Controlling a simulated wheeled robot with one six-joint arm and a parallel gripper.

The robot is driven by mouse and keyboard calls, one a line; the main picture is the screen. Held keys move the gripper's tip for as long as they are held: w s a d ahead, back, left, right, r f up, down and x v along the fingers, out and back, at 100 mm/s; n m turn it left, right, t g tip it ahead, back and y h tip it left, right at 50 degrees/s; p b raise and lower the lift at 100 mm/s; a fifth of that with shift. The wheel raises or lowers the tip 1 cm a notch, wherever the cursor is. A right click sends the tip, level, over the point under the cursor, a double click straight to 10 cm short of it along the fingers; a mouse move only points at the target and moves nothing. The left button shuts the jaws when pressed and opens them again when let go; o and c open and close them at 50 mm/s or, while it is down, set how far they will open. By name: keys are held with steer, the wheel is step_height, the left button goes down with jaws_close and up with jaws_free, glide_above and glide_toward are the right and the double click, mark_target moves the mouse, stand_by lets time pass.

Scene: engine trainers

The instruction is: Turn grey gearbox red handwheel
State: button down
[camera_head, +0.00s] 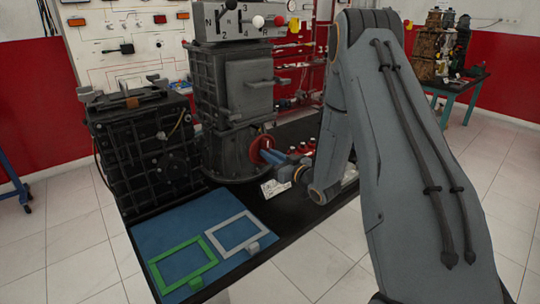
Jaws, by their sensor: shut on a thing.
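The grey gearbox (233,85) stands upright on the dark table, with a gear-pattern plate marked with numbers and ball knobs on top. The red handwheel (257,150) is low on its right side, partly hidden by my gripper. My gripper (270,156) reaches in from the right and is shut at the handwheel. The fingertips are small here and partly hidden, so the exact hold on the rim or hub cannot be made out.
A black gearbox (145,145) stands close on the left. A blue mat (181,227) holds a green frame (183,264) and a grey frame (234,233) at the table's front. Red-capped small items (303,147) and a white card (273,188) lie near my wrist.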

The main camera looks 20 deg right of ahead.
steer(key=m+p, duration=0.2)
steer(key=m, duration=1.8)
stand_by(0.3)
steer(key=shift+m, duration=0.4)
steer(key=c, duration=1.7)
jaws_free()
